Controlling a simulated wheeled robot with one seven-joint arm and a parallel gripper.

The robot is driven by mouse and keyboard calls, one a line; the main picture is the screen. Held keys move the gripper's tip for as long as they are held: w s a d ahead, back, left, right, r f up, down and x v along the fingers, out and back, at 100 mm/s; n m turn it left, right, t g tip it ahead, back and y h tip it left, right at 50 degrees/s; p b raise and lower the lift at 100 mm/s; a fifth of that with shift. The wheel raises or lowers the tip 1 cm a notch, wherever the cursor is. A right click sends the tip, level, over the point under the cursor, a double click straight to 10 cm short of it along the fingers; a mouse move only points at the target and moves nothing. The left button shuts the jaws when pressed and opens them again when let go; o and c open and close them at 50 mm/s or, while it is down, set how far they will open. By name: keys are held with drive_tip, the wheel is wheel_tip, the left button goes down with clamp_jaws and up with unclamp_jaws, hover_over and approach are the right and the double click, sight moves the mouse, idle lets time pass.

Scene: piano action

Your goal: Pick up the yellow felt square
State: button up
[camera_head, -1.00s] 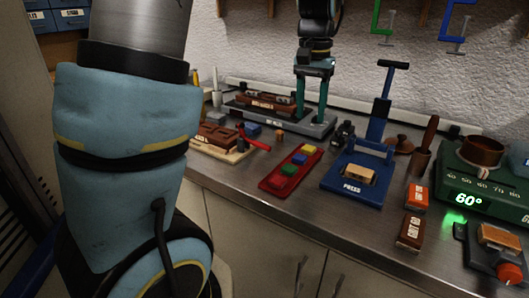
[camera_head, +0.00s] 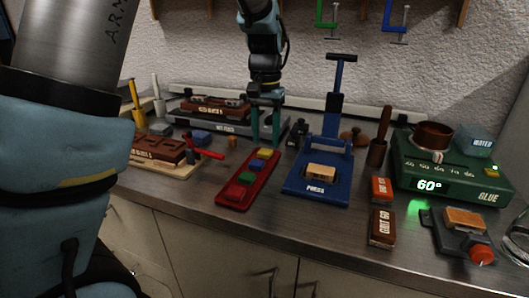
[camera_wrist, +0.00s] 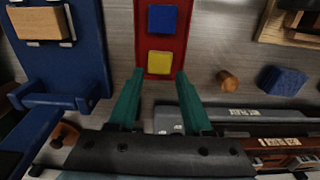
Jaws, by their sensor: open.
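The yellow felt square (camera_head: 264,153) lies at the far end of the red tray (camera_head: 232,203), beyond a blue and a green square. In the wrist view the yellow felt square (camera_wrist: 159,63) lies flat in the red tray (camera_wrist: 160,43), close to the fingertips. My gripper (camera_head: 265,141) has its teal fingers pointing down, just behind and above the far end of the tray. In the wrist view my open gripper (camera_wrist: 158,74) has one finger towards each side of the yellow square, with nothing between them. I cannot tell the exact height of the fingertips.
A blue press (camera_head: 316,188) stands right of the tray. A wooden board (camera_head: 170,171) with brown blocks and a red-handled tool is at left. A small wooden knob (camera_wrist: 228,81) and a blue block (camera_wrist: 283,81) lie beside the tray. A grey fixture (camera_head: 222,127) stands behind.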

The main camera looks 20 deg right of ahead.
sight(265, 153)
drive_tip(key=shift+f, duration=1.4)
drive_tip(key=shift+s, duration=0.1)
drive_tip(key=shift+c, duration=0.3)
clamp_jaws()
